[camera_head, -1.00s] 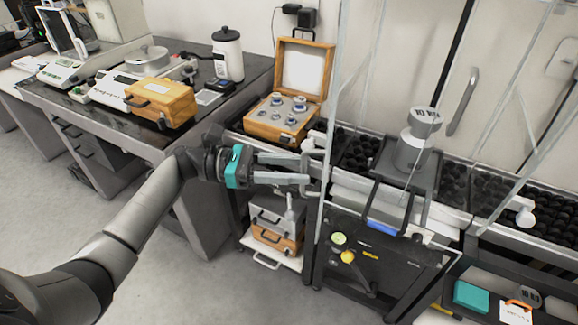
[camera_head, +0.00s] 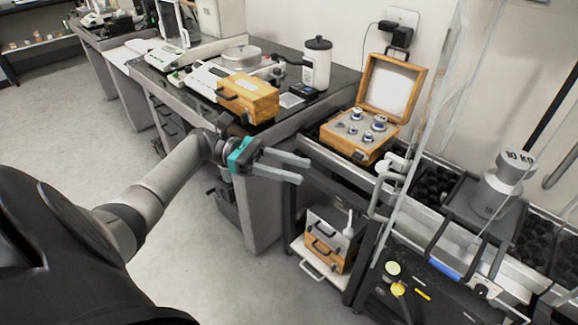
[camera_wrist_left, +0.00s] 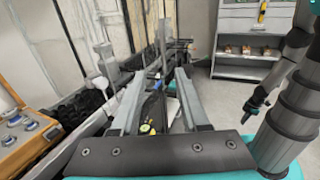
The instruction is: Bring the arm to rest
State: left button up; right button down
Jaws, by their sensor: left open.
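My left gripper (camera_head: 284,168) reaches in from the left in the head view. Its two grey fingers are apart with nothing between them, in the air in front of the bench and the weighing frame. In the left wrist view the two fingers (camera_wrist_left: 160,105) also stand apart and empty. My left arm (camera_head: 165,190) stretches from the lower left to the teal wrist. My right gripper does not show in the head view. A dark arm with a small gripper-like end (camera_wrist_left: 258,100) shows at the right of the left wrist view; its jaws are too small to judge.
An open wooden weight box (camera_head: 350,140) sits right of the gripper. A closed wooden case (camera_head: 250,97) and a white bottle (camera_head: 316,65) stand on the dark bench. A 10 KG weight (camera_head: 497,185) stands on the frame at right, behind clear panels. Open floor lies at left.

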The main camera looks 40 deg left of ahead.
pick_arm(q)
jog(key=shift+s+a, duration=0.1)
jog(key=shift+a, duration=0.25)
dwell(0.3)
